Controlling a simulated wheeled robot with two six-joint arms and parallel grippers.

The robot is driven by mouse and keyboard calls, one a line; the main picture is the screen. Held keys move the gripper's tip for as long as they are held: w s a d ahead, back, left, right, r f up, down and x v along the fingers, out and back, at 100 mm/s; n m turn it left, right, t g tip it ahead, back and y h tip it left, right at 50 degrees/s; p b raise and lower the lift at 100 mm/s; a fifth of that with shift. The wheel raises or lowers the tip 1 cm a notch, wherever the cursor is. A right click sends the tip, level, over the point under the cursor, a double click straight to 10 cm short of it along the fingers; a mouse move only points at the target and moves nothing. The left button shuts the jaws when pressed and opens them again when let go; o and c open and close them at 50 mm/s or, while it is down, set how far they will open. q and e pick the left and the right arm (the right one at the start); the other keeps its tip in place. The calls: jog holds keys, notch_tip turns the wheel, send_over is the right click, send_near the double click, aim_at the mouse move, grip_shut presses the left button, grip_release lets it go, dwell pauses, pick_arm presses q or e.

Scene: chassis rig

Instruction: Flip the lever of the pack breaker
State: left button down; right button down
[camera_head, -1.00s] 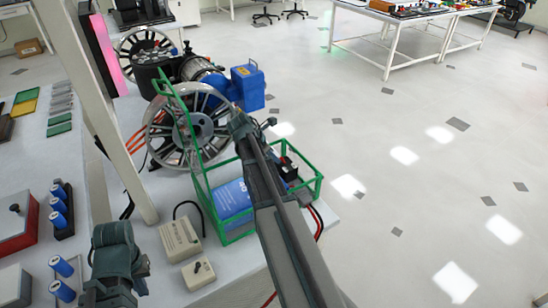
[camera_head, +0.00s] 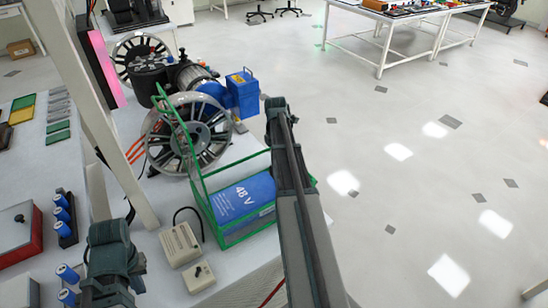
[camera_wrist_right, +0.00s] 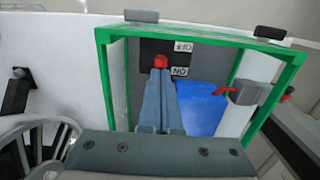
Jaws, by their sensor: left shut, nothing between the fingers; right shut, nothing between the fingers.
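The pack breaker (camera_wrist_right: 152,56) is a dark panel inside the green frame in the right wrist view. It has a red lever (camera_wrist_right: 160,61) and upside-down white OFF and ON labels. My right gripper (camera_wrist_right: 159,72) is shut and empty, its fingertips at the red lever; whether they touch is unclear. In the head view my right arm hides the breaker and its own fingertips. The blue 48 V pack (camera_head: 243,197) sits in the green frame (camera_head: 200,190). My left gripper (camera_head: 112,265) is low at the left of the head view, shut, away from the pack.
A spoked wheel (camera_head: 188,135) and a blue box (camera_head: 243,93) stand behind the pack. A beige box (camera_head: 181,243) and a small switch box (camera_head: 198,276) lie in front. A white post rises at the left. Open floor lies to the right.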

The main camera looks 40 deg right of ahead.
jog(key=shift+d, duration=0.25)
pick_arm(q)
jog(key=shift+r, duration=0.15)
pick_arm(e)
jog(key=shift+r, duration=0.1)
jog(key=shift+r+p, duration=0.8)
jog(key=shift+p, duration=0.05)
pick_arm(q)
jog(key=shift+r, duration=0.7)
